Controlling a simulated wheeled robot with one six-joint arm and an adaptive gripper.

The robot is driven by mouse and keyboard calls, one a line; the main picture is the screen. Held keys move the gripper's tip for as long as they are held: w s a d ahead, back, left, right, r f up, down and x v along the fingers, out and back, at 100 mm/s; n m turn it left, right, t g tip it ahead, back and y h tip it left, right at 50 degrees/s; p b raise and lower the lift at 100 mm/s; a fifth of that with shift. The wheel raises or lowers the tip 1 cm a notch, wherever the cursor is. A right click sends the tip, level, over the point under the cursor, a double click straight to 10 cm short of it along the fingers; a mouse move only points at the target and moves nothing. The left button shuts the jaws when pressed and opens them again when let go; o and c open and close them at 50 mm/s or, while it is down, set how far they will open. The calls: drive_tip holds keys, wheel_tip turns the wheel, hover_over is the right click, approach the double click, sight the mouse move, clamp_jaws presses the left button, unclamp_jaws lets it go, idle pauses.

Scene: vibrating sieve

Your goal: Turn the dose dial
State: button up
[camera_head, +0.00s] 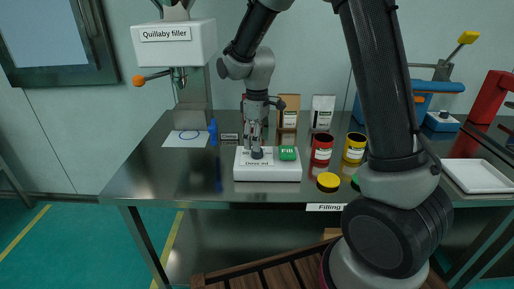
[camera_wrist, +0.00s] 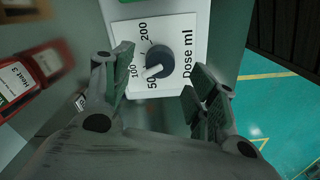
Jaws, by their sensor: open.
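The dose dial (camera_wrist: 160,57) is a dark round knob with a pale pointer on a white panel marked "Dose ml" in the wrist view. The pointer faces the 50 to 100 side of the scale, seemingly nearer 50; 200 is on the far side. My gripper (camera_wrist: 160,78) is open, with one finger on each side of the dial in the picture; I cannot tell whether they touch it. In the head view my gripper (camera_head: 256,146) points down over the white dose box (camera_head: 275,175), just above the dial (camera_head: 257,154). A green Fill button (camera_head: 288,153) is beside it.
Red (camera_head: 321,149) and yellow (camera_head: 354,148) jars stand right of the box, with a yellow lid (camera_head: 328,181) in front. Bags (camera_head: 322,112) stand behind. The Quillaby filler (camera_head: 175,45) is at the back left above a marked sheet (camera_head: 187,138). A white tray (camera_head: 480,176) lies far right.

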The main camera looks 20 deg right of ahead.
wheel_tip(320, 180, up, 8)
idle(0.5)
